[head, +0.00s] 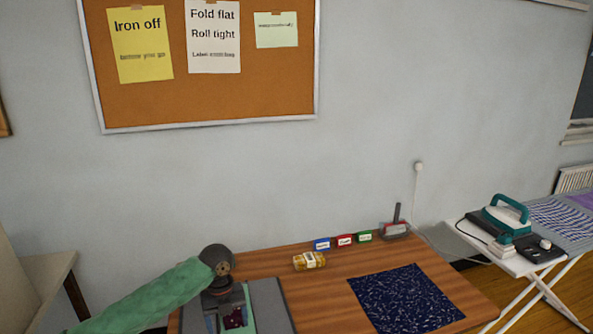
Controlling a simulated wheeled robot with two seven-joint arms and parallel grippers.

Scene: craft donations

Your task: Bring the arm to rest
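My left arm comes in from the lower left in a green sleeve, with a dark round wrist joint. My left gripper (224,302) points down over a grey-sided tray or board (271,305) at the table's left end. Dark red and pale green cloth-like pieces show under and beside it. The fingertips are not clear, so I cannot tell whether they are open or touching anything. My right arm and gripper are out of view.
On the wooden table (330,290) lie a dark blue patterned cloth (405,299), a yellowish packet (309,261), small blue, red and green labelled blocks (344,241) and a brush-like tool (396,228). An ironing board with an iron (507,214) stands right. The table's middle is clear.

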